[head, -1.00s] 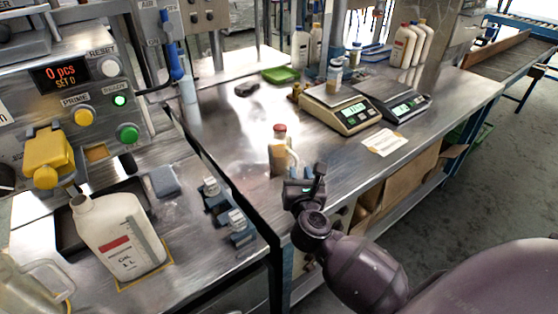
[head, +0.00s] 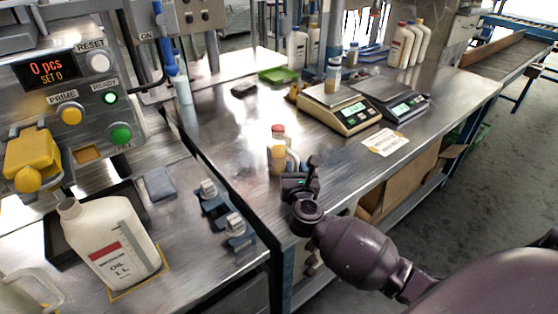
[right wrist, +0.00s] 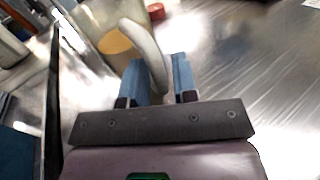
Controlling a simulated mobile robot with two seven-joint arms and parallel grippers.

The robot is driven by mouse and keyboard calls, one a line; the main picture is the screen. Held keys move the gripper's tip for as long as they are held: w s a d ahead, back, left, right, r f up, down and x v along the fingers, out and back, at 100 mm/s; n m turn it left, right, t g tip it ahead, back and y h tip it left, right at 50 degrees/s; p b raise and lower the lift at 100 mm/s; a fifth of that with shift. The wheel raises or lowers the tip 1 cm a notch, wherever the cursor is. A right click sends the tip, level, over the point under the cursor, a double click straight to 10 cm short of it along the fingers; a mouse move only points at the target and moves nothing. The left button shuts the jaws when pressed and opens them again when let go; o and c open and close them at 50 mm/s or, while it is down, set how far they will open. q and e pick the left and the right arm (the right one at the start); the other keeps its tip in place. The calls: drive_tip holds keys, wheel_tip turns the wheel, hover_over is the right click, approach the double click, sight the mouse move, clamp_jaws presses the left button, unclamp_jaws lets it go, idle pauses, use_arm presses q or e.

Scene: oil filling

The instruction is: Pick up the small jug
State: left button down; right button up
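The small jug (head: 279,160) stands upright near the left front corner of the right metal table, with amber liquid inside and a pale curved handle on its right. In the right wrist view, the jug (right wrist: 113,42) is at upper left and its handle (right wrist: 146,45) runs down to between my blue fingertips. My right gripper (head: 300,178) is at the handle side of the jug; in the wrist view its fingers (right wrist: 161,75) stand apart on either side of the handle, with a gap on the right. My left gripper is not in view.
Two scales (head: 345,112) stand farther back on the right. A white oil bottle (head: 113,243), a clear jug (head: 30,290) and blue clamps (head: 222,212) are on the left bench. A gap separates bench and table.

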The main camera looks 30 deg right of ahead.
drive_tip(key=shift+w, duration=0.1)
clamp_jaws()
drive_tip(key=shift+r, duration=0.15)
idle(0.3)
